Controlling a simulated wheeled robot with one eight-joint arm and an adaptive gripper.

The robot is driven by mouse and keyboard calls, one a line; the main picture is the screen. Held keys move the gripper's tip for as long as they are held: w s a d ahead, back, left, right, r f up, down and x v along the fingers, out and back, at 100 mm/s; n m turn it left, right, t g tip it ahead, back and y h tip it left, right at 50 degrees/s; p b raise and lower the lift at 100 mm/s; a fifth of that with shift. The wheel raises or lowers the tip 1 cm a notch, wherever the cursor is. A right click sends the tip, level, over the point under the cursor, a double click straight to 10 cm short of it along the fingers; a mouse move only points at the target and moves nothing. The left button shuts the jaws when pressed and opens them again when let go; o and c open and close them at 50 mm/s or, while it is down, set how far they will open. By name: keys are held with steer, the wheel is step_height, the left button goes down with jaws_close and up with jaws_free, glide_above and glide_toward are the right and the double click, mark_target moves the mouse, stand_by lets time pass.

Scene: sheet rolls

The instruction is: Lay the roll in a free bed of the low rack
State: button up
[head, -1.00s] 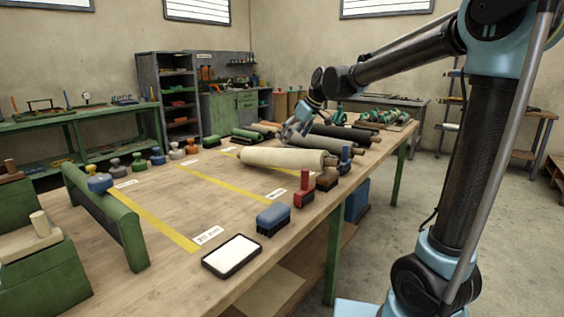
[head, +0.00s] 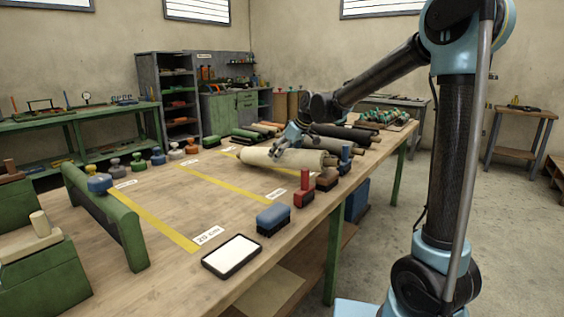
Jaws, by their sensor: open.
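A cream roll (head: 300,160) lies across the far part of the long wooden table, its right end near several stamps. My gripper (head: 277,153) is open and low over the left half of this roll, its fingers at or just above the roll's top. I cannot tell whether they touch it. Behind the roll, several dark and green rolls (head: 340,132) lie side by side. The low rack and its beds cannot be made out clearly; the rolls and my arm cover that area.
Red and blue stamps (head: 273,219) and a white pad (head: 232,256) line the table's (head: 165,265) right edge. More stamps (head: 157,155) stand along the left. A green stand (head: 118,225) is at the front left. The middle between the yellow strips is clear.

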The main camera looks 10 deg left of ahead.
steer(key=shift+c, duration=0.6)
steer(key=shift+r, duration=0.1)
steer(key=c, duration=2.1)
